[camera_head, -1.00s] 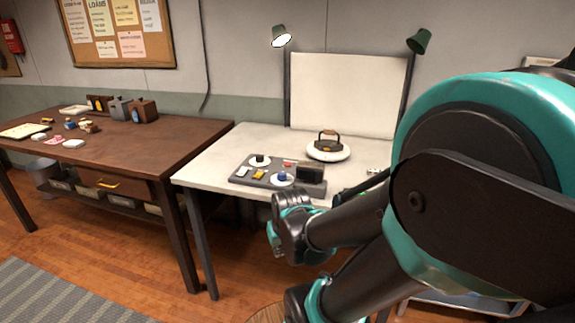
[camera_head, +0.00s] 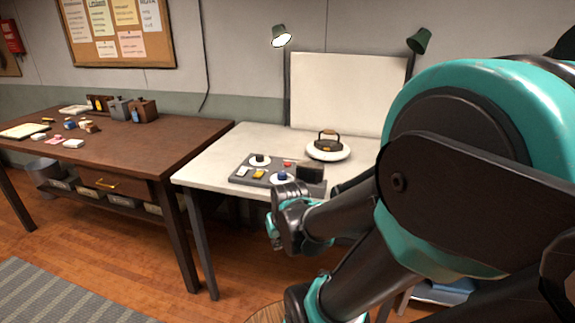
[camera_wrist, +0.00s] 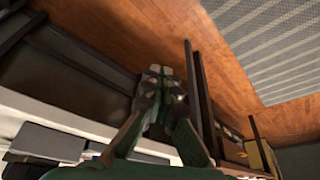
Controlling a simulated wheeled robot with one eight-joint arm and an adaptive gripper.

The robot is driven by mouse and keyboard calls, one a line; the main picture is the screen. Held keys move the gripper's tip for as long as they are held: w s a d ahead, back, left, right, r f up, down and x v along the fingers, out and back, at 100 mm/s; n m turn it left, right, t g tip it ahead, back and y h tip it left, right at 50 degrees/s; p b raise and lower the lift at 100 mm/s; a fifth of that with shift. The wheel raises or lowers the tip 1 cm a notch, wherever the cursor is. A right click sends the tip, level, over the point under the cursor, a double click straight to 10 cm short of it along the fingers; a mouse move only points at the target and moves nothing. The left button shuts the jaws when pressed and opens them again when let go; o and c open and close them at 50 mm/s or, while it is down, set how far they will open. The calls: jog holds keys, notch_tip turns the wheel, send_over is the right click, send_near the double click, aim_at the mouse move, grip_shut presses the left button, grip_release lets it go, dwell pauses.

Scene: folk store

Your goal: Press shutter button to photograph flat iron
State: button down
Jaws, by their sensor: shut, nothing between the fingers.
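The dark flat iron (camera_head: 329,137) stands upright on a round white stand (camera_head: 342,154) on the white table. In front of it, the grey control panel (camera_head: 246,180) carries a black knob (camera_head: 259,159), a blue knob (camera_head: 282,177), a yellow switch (camera_head: 259,174), a white switch (camera_head: 242,171) and a small red button (camera_head: 288,163). No label shows which one is the shutter. My gripper (camera_wrist: 160,72) is shut and empty in the wrist view. In the head view, my dark wrist covers the panel's front right part and the table edge; the fingertips cannot be made out.
A white backdrop (camera_head: 345,90) stands behind the iron, with green lamps (camera_head: 280,36) above. A black block (camera_head: 310,173) stands at the panel's right end. A brown table (camera_head: 150,140) with small items is at the left.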

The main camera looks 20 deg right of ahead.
jog(key=w+d+r+m+t, duration=0.1)
jog(key=w+d+r, duration=0.15)
jog(key=w, duration=0.35)
jog(key=w+d+r+m+t, duration=0.1)
jog(key=w+r+m, duration=0.1)
jog(key=w+r, duration=0.35)
jog(key=w+d+r+m, duration=0.1)
jog(key=w+d+r, duration=0.1)
jog(key=w, duration=0.6)
notch_tip(320, 180, up, 8)
jog(key=m+t, duration=0.3)
jog(key=m, duration=0.2)
send_over(288, 165)
jog(key=shift+w+d, duration=0.1)
jog(key=shift+d, duration=0.05)
jog(key=shift+f, duration=4.35)
jog(key=shift+f, duration=0.2)
jog(key=shift+f, duration=0.2)
